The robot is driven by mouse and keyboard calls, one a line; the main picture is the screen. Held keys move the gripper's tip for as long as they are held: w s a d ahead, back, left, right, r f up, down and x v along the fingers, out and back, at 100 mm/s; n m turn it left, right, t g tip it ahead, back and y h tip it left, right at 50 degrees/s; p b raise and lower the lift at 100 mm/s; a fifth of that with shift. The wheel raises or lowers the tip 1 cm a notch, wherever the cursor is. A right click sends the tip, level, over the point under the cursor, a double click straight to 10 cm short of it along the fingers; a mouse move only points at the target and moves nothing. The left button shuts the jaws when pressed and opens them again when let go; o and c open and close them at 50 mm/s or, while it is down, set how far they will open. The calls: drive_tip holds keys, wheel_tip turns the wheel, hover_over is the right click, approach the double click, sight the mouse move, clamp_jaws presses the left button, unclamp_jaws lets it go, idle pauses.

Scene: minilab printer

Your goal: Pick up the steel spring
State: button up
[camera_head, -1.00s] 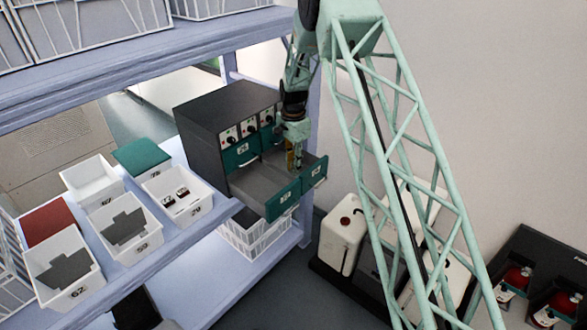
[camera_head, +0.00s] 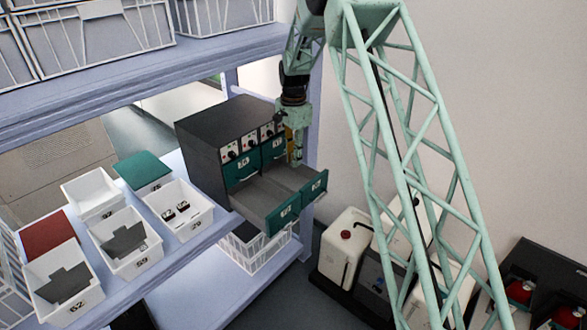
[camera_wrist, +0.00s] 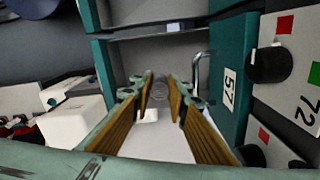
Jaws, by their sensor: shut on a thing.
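My gripper (camera_head: 296,158) is over the open right-hand drawer (camera_head: 314,186) of the dark cabinet, with its fingers pointing down. In the wrist view, my gripper (camera_wrist: 160,88) has its orange-padded fingers closed on a small grey round thing, the steel spring (camera_wrist: 158,91), at the fingertips. The spring is small and partly covered by the fingertips. It cannot be made out in the head view. Whether it is clear of the drawer floor is hard to tell.
The drawer beside it (camera_head: 285,213) is also open and looks empty. The cabinet (camera_head: 212,127) stands on a shelf with several white bins (camera_head: 193,222) to its left. A shelf post (camera_head: 312,130) is close behind my gripper. White jugs (camera_head: 343,245) stand below right.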

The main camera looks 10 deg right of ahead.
wheel_tip(320, 180, up, 7)
drive_tip(key=shift+f, duration=0.2)
idle(0.3)
